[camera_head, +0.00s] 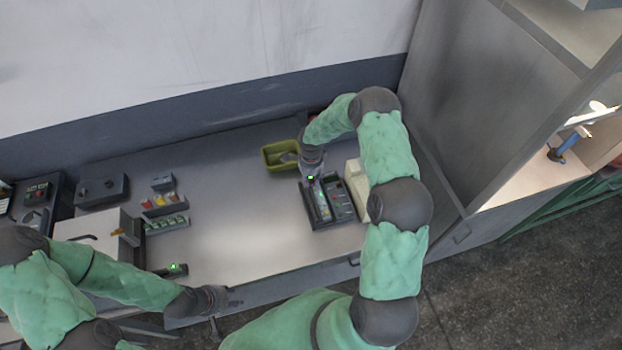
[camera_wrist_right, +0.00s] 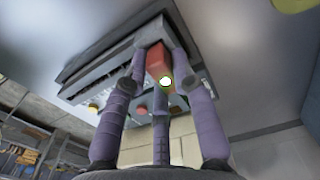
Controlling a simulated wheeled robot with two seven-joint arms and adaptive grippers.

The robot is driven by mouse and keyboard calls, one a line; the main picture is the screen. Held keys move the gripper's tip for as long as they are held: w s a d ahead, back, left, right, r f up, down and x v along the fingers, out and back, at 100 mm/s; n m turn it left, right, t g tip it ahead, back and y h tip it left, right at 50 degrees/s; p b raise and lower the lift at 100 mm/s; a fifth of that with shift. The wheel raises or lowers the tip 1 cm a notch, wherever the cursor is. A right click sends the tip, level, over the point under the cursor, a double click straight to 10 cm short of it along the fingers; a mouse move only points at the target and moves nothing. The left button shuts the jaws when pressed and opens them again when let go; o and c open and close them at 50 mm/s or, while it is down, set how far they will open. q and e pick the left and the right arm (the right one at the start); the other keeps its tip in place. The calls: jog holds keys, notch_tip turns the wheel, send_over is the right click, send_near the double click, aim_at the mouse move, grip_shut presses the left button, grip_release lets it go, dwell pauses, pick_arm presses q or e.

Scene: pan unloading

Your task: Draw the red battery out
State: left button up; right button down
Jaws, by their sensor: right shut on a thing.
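The red battery (camera_wrist_right: 158,58) shows between my right fingers in the right wrist view, as a red block at the edge of a dark grey device. My right gripper (camera_wrist_right: 160,75) is shut on it. In the head view my right gripper (camera_head: 312,172) points down at the left part of the dark device (camera_head: 345,205), and its arm and fingers hide the battery there. How much of the battery is inside the device I cannot tell. My left gripper (camera_head: 222,300) is low at the table's front edge, away from the device; its fingers are too small to read.
A yellow-green bin (camera_head: 270,155) stands just behind the device. A beige block (camera_head: 356,180) is close on its right. Small racks with coloured parts (camera_head: 165,202) and grey boxes (camera_head: 100,190) stand at left. The table between is clear.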

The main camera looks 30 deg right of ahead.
jog(key=shift+r, duration=0.85)
dwell(0.3)
jog(key=shift+r+p, duration=0.5)
jog(key=shift+r, duration=1.6)
